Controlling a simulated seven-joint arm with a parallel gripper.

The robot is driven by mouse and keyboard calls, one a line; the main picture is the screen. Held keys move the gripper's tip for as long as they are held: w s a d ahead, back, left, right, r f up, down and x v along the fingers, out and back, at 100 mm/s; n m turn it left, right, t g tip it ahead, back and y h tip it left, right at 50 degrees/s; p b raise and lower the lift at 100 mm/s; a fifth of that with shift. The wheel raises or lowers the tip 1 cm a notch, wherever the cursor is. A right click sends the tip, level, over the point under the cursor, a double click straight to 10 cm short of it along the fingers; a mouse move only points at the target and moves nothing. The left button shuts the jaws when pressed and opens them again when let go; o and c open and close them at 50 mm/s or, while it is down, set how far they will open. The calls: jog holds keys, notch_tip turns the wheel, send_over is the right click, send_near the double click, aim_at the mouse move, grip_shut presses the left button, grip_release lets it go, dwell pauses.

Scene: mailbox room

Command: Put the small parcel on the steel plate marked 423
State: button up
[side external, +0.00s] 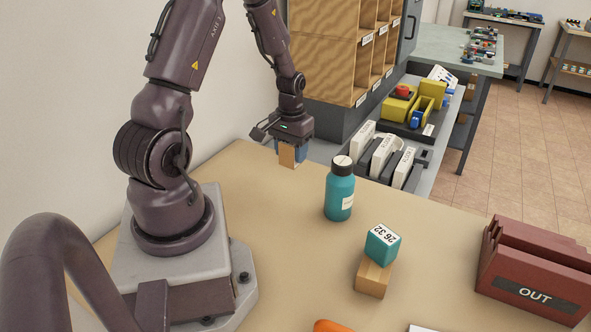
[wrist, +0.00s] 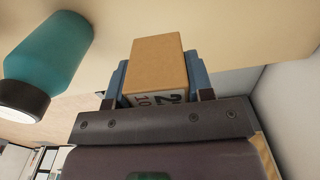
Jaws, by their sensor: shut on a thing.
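My gripper (side external: 295,150) is shut on a small brown box (side external: 287,156), apparently the parcel, and holds it above the tan table near its far edge. In the wrist view the box (wrist: 158,60) sits between the two blue fingers of my gripper (wrist: 160,80). It has a plain brown face and a white face with dark digits, partly hidden by the gripper body. I cannot make out a steel plate marked 423 in either view.
A teal bottle with a dark cap (side external: 340,190) stands right of my gripper; it also shows in the wrist view (wrist: 50,55). A teal cube marked 2632 (side external: 381,246) rests on a wooden block (side external: 373,277). A red OUT tray (side external: 535,285) stands at right. Wooden pigeonholes (side external: 325,60) rise behind.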

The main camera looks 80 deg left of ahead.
jog(key=r, duration=1.1)
jog(key=shift+w+d+r, duration=0.3)
jog(key=shift+r, duration=0.05)
jog(key=w+d+m, duration=0.2)
jog(key=w+d, duration=0.3)
jog(key=d, duration=0.6)
jog(key=w+d+m, duration=0.2)
jog(key=w+d, duration=0.2)
jog(key=d, duration=0.7)
jog(key=s+d+m, duration=0.2)
jog(key=s+d, duration=0.1)
jog(key=d, duration=0.8)
jog(key=s+d+m, duration=0.2)
jog(key=s+d, duration=0.1)
jog(key=d, duration=0.8)
jog(key=w+d+f, duration=0.2)
jog(key=w+f, duration=0.1)
jog(key=f, duration=0.1)
jog(key=w+d+f, duration=0.3)
jog(key=w+f, duration=0.1)
jog(key=f, duration=0.1)
jog(key=w+d+f, duration=0.2)
jog(key=w+f, duration=0.2)
jog(key=f, duration=0.1)
jog(key=shift+w+d+f, duration=0.1)
jog(key=shift+d, duration=0.05)
jog(key=shift+w+d+f, duration=0.2)
jog(key=shift+w+f, duration=0.15)
jog(key=shift+f, duration=1.65)
jog(key=shift+f, duration=0.1)
